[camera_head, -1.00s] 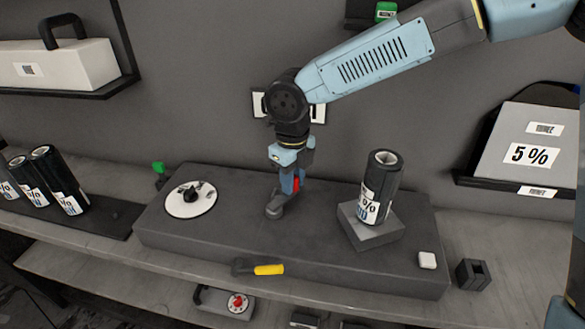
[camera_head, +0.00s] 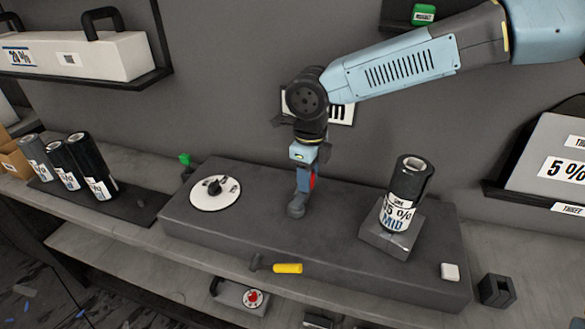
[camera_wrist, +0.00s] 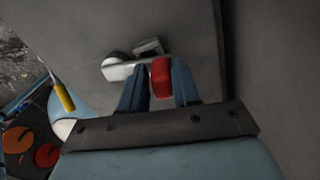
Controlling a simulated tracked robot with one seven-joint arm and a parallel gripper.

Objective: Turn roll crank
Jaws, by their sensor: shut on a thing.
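The roll crank shows a red handle (camera_wrist: 161,77) on a grey arm (camera_wrist: 118,70), and stands on the dark bench block (camera_head: 340,252). My gripper (camera_head: 306,178) points down over it and is shut on the red handle, with a blue finger on each side of it in the wrist view (camera_wrist: 159,88). In the head view, the gripper hides most of the crank; its grey foot (camera_head: 296,208) shows below. A dark film roll (camera_head: 408,190) labelled MID stands upright on a grey holder (camera_head: 386,240) to the right.
A white dial (camera_head: 215,194) lies left of the crank. A yellow-handled tool (camera_head: 287,268) is at the block's front edge. A white piece (camera_head: 450,271) lies at the right end. Several spare rolls (camera_head: 90,165) stand far left. The block between crank and roll holder is clear.

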